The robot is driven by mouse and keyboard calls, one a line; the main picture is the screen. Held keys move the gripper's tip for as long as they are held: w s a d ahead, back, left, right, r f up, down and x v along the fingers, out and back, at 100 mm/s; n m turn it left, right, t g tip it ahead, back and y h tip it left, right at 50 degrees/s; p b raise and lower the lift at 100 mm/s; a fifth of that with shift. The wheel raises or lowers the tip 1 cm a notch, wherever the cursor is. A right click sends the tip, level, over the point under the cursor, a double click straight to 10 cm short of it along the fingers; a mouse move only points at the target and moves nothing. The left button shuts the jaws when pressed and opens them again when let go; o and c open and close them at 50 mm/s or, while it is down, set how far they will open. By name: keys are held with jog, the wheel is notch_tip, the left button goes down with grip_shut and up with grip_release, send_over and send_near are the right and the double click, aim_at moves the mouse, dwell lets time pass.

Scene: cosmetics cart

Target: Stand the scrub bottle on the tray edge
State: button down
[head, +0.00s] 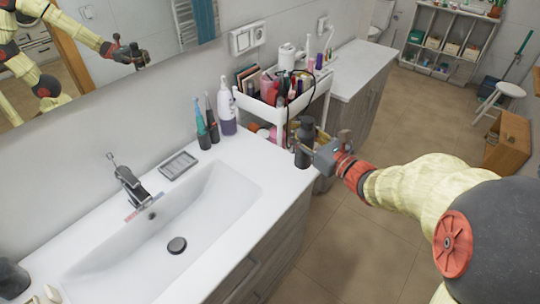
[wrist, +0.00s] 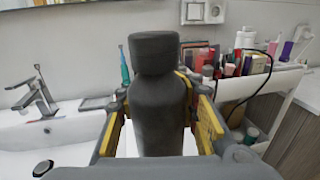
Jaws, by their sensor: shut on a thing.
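The scrub bottle appears to be the dark grey capped bottle (head: 304,142) upright in my gripper (head: 313,149), at the right end of the white sink counter. In the wrist view the bottle (wrist: 158,105) fills the middle, between the yellow-padded fingers of my gripper (wrist: 160,125), which are shut on its body. Its base is hidden there, and I cannot tell whether it touches the counter. The white cart's upper tray (head: 262,108) is just behind the bottle in the head view; its near wall also shows right of the bottle in the wrist view (wrist: 262,82).
The tray is crowded with cosmetics (head: 285,85). A purple-and-white pump bottle (head: 227,108) and toothbrushes (head: 207,122) stand on the counter (head: 262,160) left of the cart. The sink basin (head: 180,220) and faucet (head: 132,186) are further left. Open floor (head: 350,240) lies right of the counter.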

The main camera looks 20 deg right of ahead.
jog(key=w+a+f+b, duration=0.4)
jog(key=w+f, duration=0.8)
jog(key=shift+f+b, duration=0.25)
jog(key=shift+b, duration=0.05)
jog(key=shift+w+f+b, duration=0.1)
jog(key=shift+f+b, duration=0.1)
jog(key=shift+b, duration=0.1)
jog(key=c, duration=1.3)
grip_release()
jog(key=shift+o, duration=0.2)
jog(key=shift+r, duration=0.15)
